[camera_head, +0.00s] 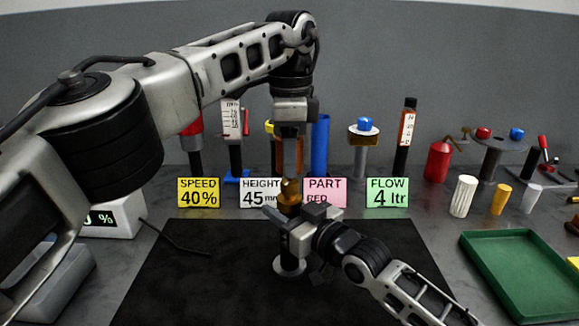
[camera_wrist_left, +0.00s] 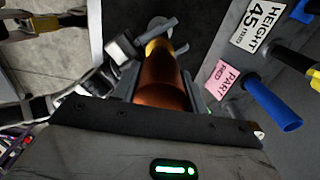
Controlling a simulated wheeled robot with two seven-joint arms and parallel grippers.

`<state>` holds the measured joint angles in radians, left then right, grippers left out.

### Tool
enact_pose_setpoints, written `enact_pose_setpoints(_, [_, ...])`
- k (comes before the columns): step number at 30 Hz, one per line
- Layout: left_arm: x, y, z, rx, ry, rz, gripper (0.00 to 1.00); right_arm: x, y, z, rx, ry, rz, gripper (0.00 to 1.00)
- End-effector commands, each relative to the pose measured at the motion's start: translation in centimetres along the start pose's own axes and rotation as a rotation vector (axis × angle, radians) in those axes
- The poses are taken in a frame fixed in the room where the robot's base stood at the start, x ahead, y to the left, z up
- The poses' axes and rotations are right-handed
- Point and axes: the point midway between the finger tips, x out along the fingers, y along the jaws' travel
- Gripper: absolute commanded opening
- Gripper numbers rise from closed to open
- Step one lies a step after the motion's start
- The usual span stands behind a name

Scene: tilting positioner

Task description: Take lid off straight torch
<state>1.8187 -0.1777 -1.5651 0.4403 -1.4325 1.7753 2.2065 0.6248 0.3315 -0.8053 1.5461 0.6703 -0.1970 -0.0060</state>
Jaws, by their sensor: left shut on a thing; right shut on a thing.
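A copper-coloured, rounded piece (camera_head: 290,192), which I take to be the torch's lid end, stands upright at the middle of the black mat. My left gripper (camera_head: 290,178) comes down from above and is shut on it. In the left wrist view the copper piece (camera_wrist_left: 163,82) lies between the fingers, with a yellow band beyond it. My right gripper (camera_head: 290,215) comes in from the lower right and is shut on the torch just below the copper piece, hiding most of its body. A round metal base (camera_head: 289,266) shows beneath. I cannot tell whether lid and body are apart.
A black mat (camera_head: 190,270) lies below, mostly clear. Four signs stand behind, including a yellow speed sign (camera_head: 198,192) and a green flow sign (camera_head: 387,192). A green tray (camera_head: 520,275) sits at right, empty where seen. Small cylinders (camera_head: 464,196) and a red bottle (camera_head: 438,160) stand behind it.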

Motion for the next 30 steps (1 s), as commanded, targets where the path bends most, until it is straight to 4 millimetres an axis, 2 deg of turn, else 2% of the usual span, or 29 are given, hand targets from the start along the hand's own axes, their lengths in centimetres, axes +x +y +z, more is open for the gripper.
enact_pose_setpoints(3, [-0.8, 0.0, 0.0, 0.001, 0.001, -0.001, 0.16, 0.0, 0.0, 0.2, 0.0, -0.004, 0.0, 0.0])
enact_pose_setpoints(9, [-0.8, 0.0, 0.0, 0.002, 0.001, 0.0, 0.16, 0.0, 0.0, 0.2, 0.0, -0.004, 0.0, 0.0])
enact_pose_setpoints(10, [-0.8, 0.0, 0.0, 0.001, 0.001, 0.0, 0.16, 0.0, 0.0, 0.2, 0.0, -0.004, 0.0, 0.38])
enact_pose_setpoints(12, [-0.8, 0.0, 0.0, 0.001, 0.001, 0.0, 0.16, 0.0, 0.0, 0.2, 0.0, -0.004, 0.0, 0.58])
enact_pose_setpoints(13, [-0.8, 0.0, 0.0, 0.001, 0.001, 0.0, 0.16, 0.0, 0.0, 0.2, 0.0, -0.004, 0.0, 0.61])
enact_pose_setpoints(23, [-0.7, 0.0, 0.0, 0.001, 0.001, 0.0, 0.16, -0.4, 0.0, 0.1, 0.0, -0.001, 0.0, 0.61])
enact_pose_setpoints(26, [-0.6, 0.0, 0.0, 0.001, 0.001, 0.0, 0.16, -1.5, 0.1, 0.1, 0.0, -0.001, 0.001, 0.61])
enact_pose_setpoints(30, [-0.3, 0.0, 0.0, 0.001, 0.0, 0.0, 0.16, -4.3, 0.1, 0.3, -0.001, -0.003, 0.001, 0.61])
